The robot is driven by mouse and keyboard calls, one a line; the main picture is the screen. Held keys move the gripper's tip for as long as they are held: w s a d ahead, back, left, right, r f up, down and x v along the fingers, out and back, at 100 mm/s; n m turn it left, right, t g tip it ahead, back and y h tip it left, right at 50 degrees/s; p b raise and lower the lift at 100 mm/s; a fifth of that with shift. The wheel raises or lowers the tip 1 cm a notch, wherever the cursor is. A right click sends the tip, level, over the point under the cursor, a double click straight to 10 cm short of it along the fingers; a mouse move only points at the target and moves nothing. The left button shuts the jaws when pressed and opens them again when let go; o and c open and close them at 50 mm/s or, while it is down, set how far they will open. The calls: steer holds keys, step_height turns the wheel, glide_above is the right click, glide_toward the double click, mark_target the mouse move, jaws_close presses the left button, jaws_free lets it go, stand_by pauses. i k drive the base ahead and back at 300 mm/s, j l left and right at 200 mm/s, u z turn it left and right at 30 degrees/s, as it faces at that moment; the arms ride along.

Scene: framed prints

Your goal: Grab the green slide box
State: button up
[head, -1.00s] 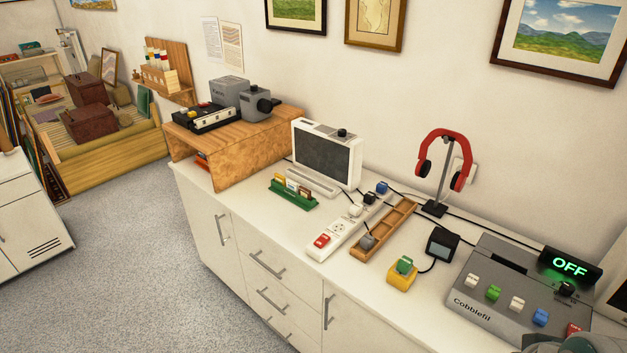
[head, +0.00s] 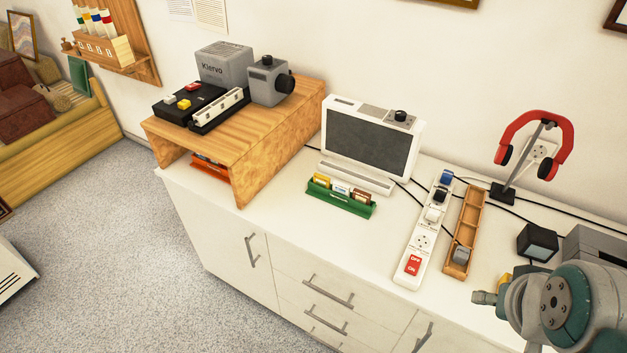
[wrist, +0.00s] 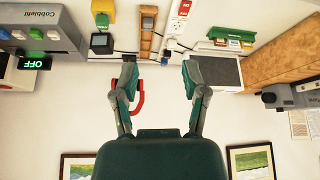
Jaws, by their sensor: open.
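The green slide box (head: 340,202) is a small, low green tray holding several coloured slides upright. It stands on the white counter (head: 280,235) in front of the white screen unit (head: 372,140), left of the power strip. In the wrist view, which is upside down, the box (wrist: 232,33) shows at the upper right. My gripper (wrist: 160,68) is open and empty, its two fingers spread apart. It is well away from the box. In the head view my teal arm shows at the lower right, and the fingertips cannot be made out.
A wooden riser (head: 225,120) with grey devices stands left of the box. The white power strip (head: 424,235) and a wooden tray (head: 464,228) lie to its right, with cables behind. Red headphones (head: 535,140) stand farther right. The counter in front of the box is clear.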

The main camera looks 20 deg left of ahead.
mark_target(349, 204)
steer(key=i+j, duration=0.1)
steer(key=j, duration=0.4)
steer(key=i+j, duration=0.1)
steer(key=j, duration=0.45)
steer(key=i+j, duration=0.1)
steer(key=j, duration=0.4)
